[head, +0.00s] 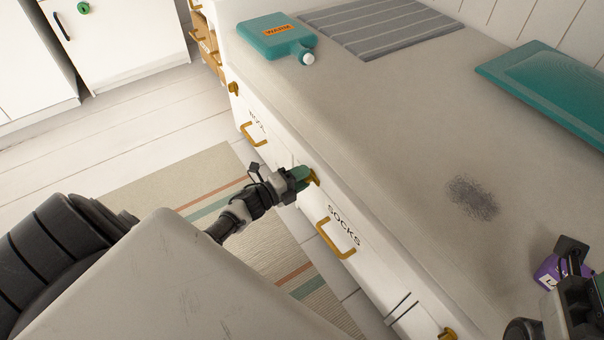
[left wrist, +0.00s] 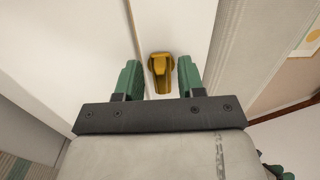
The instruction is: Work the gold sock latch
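The gold sock latch (left wrist: 160,74) is a small knob on the white drawer front, near the drawer labelled SOCKS (head: 344,226). In the head view the gold latch (head: 314,178) shows just past the tips of my left gripper (head: 303,176), which hides part of it. In the left wrist view the green fingers of my left gripper (left wrist: 159,79) stand open on either side of the latch, with a gap on each side. My right gripper (head: 573,258) is at the lower right, beside a purple object (head: 548,273); I cannot tell whether it holds it.
The grey top (head: 400,130) carries a teal bottle labelled WARM (head: 275,36), a striped grey mat (head: 380,25), a teal cushion (head: 560,90) and a dark smudge (head: 472,197). Gold handles (head: 336,243) stick out from the drawers. A striped rug (head: 190,190) lies on the floor.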

